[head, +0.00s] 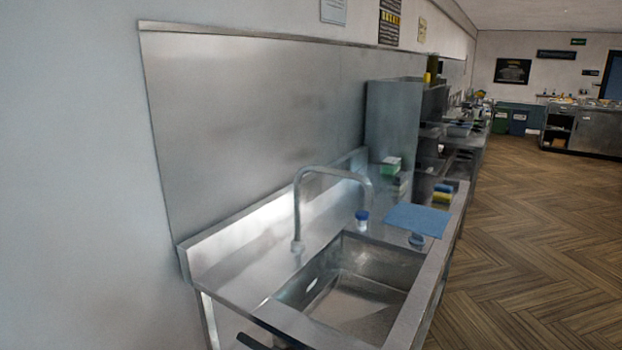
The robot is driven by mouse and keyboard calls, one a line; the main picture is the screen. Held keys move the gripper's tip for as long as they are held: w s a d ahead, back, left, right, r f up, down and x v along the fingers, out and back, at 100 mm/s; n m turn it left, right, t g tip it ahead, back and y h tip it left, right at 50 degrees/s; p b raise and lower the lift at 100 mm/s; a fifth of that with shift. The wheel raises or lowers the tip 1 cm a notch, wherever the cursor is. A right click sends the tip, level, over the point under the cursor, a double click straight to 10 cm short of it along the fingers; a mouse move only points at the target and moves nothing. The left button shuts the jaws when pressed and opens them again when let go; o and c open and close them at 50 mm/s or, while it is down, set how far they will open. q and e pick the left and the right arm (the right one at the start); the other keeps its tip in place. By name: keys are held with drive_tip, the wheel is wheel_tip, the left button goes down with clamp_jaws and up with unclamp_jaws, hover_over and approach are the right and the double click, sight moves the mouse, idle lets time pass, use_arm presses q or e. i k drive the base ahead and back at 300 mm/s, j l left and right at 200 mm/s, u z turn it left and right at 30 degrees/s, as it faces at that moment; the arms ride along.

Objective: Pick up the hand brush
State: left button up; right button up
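I cannot make out a hand brush for certain. Small items stand around the steel sink (352,285). A small blue-topped item (361,216) is behind the basin, near the tap (298,205). A flat blue cloth (417,218) lies at the basin's far right corner, with a small, unclear object (416,240) at its front edge. Blue and yellow sponges (442,194) sit beyond the cloth. A dark shape shows at the bottom edge, left of the basin; I cannot tell what it is. Neither gripper can be recognised in the head view.
A green and white box (391,165) stands on the counter before a tall steel cabinet (393,118). A steel splashback (250,110) rises behind the sink. More counters continue beyond. The wooden floor (540,240) on the right is clear.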

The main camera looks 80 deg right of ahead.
sight(400, 181)
drive_tip(key=z, duration=3)
drive_tip(key=i+l+z, duration=0.15)
drive_tip(key=l, duration=0.3)
drive_tip(key=i+l+z, duration=0.15)
drive_tip(key=l, duration=0.3)
drive_tip(key=i+l+z, duration=0.2)
drive_tip(key=i+l, duration=0.3)
drive_tip(key=i, duration=0.35)
drive_tip(key=i+l, duration=0.15)
drive_tip(key=i, duration=0.35)
drive_tip(key=i+l, duration=0.15)
drive_tip(key=i, duration=0.3)
drive_tip(key=i+l, duration=0.15)
drive_tip(key=i, duration=0.35)
drive_tip(key=i+u, duration=0.4)
drive_tip(key=i+l+u, duration=0.25)
drive_tip(key=i+u, duration=0.15)
drive_tip(key=i+j+u, duration=0.1)
drive_tip(key=i+u, duration=0.25)
drive_tip(key=i+j+u, duration=0.1)
drive_tip(key=u, duration=0.3)
drive_tip(key=i+l+u, duration=0.1)
drive_tip(key=i+u, duration=0.25)
